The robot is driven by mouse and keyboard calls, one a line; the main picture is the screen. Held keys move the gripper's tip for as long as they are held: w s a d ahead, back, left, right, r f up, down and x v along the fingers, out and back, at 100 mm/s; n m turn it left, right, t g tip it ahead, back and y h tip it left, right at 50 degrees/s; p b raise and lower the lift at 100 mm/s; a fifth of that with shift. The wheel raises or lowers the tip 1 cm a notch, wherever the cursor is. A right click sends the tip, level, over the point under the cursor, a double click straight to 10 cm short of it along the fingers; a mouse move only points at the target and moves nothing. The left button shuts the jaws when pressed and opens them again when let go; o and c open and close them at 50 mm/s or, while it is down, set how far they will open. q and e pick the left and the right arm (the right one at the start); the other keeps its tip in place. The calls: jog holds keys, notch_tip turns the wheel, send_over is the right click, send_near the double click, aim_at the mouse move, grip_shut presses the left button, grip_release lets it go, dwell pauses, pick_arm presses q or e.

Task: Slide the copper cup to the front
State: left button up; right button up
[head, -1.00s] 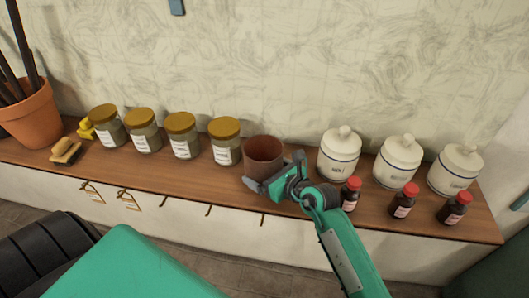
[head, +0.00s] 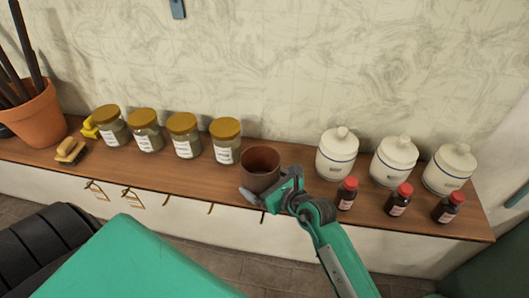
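The copper cup (head: 262,172) stands upright on the wooden shelf top (head: 200,176), to the right of the row of gold-lidded jars. Its open mouth faces up and its base is near the shelf's front edge. My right gripper (head: 272,187) reaches in from the lower right. One dark finger shows low at the cup's front left and the other at its right side, with the cup between them. The exact finger contact is partly hidden. My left gripper is not in view.
Several gold-lidded jars (head: 226,142) stand left of the cup. White lidded canisters (head: 337,155) and small red-capped bottles (head: 346,194) stand to the right. A brush (head: 70,151) and a terracotta pot (head: 38,118) are at the far left. Bare shelf lies between cup and canisters.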

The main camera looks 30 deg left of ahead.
jog(key=shift+s+d+f, duration=0.15)
jog(key=shift+s+f, duration=0.05)
jog(key=shift+s, duration=0.25)
jog(key=o, duration=0.4)
jog(key=b+v, duration=0.3)
jog(key=v, duration=1)
jog(key=shift+s+d+r+b, duration=0.1)
jog(key=shift+d+r+b, duration=0.1)
jog(key=shift+d+b, duration=0.1)
